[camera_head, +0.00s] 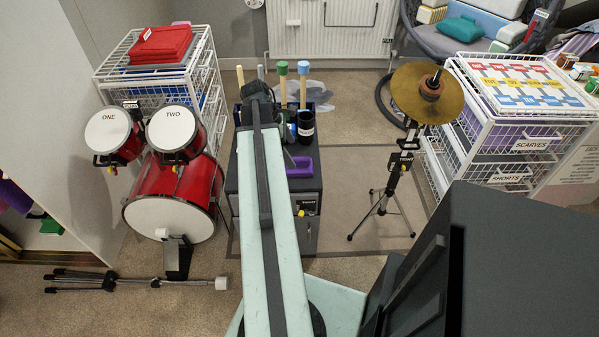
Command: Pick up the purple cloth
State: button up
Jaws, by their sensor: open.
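My arm reaches forward over a dark drawer cabinet, and my gripper (257,91) is the small dark end at its far tip. Its fingers are hard to make out, and I see nothing held in it. A purple thing (300,167) lies on the cabinet top, right of my arm and nearer than my gripper, apart from it. Another purple thing (14,196) is at the left edge by a shelf. I cannot tell for sure which of these is the cloth.
The dark cabinet (312,186) holds a black cup (305,127) and upright rods. A red drum set (172,190) stands left, a cymbal stand (427,92) right. White wire baskets (530,137) flank both sides. A fallen stand (110,281) lies front left.

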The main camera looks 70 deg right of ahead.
aim_at(296, 158)
jog(key=b+x, duration=0.2)
jog(key=shift+f, duration=0.35)
jog(key=b+x, duration=0.5)
jog(key=shift+s+d+f, duration=0.1)
jog(key=shift+d, duration=0.05)
jog(key=c, duration=1.4)
